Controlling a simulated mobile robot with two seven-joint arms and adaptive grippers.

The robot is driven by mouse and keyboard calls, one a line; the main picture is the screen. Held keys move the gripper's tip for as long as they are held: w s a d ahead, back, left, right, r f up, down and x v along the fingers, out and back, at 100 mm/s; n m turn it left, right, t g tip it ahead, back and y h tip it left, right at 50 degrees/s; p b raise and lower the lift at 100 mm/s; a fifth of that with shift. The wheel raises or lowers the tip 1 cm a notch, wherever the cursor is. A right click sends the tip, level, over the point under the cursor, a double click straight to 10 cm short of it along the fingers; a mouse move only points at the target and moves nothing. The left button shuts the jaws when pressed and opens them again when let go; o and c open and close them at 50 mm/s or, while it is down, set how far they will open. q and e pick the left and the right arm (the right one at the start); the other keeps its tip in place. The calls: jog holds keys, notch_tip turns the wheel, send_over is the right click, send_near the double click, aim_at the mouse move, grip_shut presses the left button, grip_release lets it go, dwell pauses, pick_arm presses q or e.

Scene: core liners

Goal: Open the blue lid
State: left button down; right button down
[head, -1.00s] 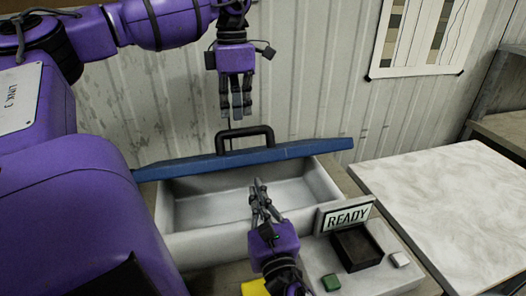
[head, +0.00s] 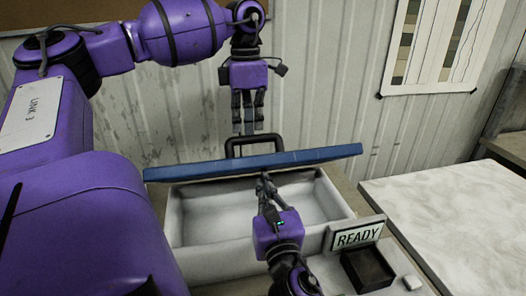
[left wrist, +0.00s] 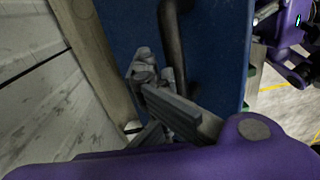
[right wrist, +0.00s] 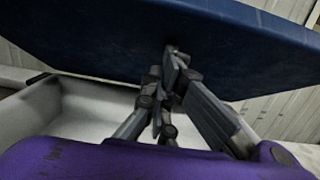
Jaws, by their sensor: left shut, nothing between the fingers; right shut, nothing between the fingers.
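The blue lid (head: 300,157) is tilted up along the back of an open white box (head: 205,262), whose inside shows empty. A black handle (head: 229,148) stands at the lid's back side. My left gripper (head: 248,124) is shut and empty, pointing down just behind the handle. In the left wrist view the lid (left wrist: 125,30) and handle (left wrist: 170,45) are close to its fingers. My right gripper (head: 265,180) is shut and empty over the box, its tips at the lid's lower edge. In the right wrist view its tips overlap the lid's underside (right wrist: 140,35); I cannot tell whether they touch.
A READY sign (head: 357,236) and a small dark tray (head: 368,270) are at the box's front right. A white-topped table (head: 450,210) stands to the right. A corrugated wall (head: 330,80) is close behind the lid.

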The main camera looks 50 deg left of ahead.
pick_arm(q)
jog(key=shift+s+d+f, duration=0.15)
jog(key=shift+d, duration=0.05)
pick_arm(e)
jog(key=shift+s+a+r, duration=0.1)
jog(key=shift+s+r, duration=0.05)
jog(key=shift+r, duration=0.3)
pick_arm(q)
jog(key=c, duration=2.4)
grip_release()
jog(key=o, duration=0.7)
jog(key=shift+a+f, duration=0.1)
jog(key=shift+o, duration=0.2)
pick_arm(e)
jog(key=shift+f, duration=0.1)
